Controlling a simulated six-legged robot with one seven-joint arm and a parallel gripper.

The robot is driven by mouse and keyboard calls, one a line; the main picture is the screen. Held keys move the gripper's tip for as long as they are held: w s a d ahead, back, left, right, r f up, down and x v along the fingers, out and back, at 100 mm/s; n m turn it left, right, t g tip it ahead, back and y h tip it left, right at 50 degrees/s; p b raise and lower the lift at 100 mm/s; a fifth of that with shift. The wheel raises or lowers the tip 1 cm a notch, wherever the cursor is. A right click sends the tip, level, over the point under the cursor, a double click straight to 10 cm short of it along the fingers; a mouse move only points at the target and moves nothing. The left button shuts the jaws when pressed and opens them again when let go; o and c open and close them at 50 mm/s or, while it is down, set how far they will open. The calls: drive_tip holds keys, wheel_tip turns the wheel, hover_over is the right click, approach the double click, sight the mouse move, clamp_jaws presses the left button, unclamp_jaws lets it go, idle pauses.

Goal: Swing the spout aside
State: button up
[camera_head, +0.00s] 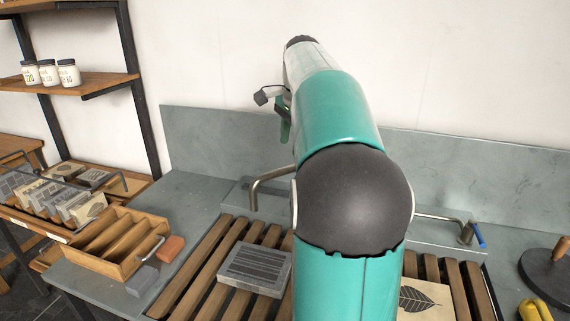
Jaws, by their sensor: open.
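A bent metal pipe (254,192) shows left of my arm, over the slatted rack. A second metal pipe (440,217) runs out to the right of my arm and bends down near a blue-tipped piece (480,235). My arm hides the middle between them, so I cannot tell which is the spout or whether they join. My gripper (285,122) shows only in part, as a small dark and green piece left of the upper arm. It is open, well above the left pipe and apart from it in the picture. Its fingertips are mostly hidden.
On the slatted rack (190,270) lie a grey block (255,268) and a leaf-printed card (418,299). A wooden divided box (105,243), an orange block (170,248) and a grey block (142,280) stand left. A dark round stand (545,275) is right. A grey backsplash (220,145) rises behind.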

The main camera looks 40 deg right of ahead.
sight(287, 168)
drive_tip(key=f, duration=0.2)
drive_tip(key=w+f, duration=0.1)
drive_tip(key=f, duration=0.4)
drive_tip(key=shift+w+d+f, duration=0.1)
drive_tip(key=shift+w+f, duration=0.25)
drive_tip(key=shift+w, duration=0.05)
clamp_jaws()
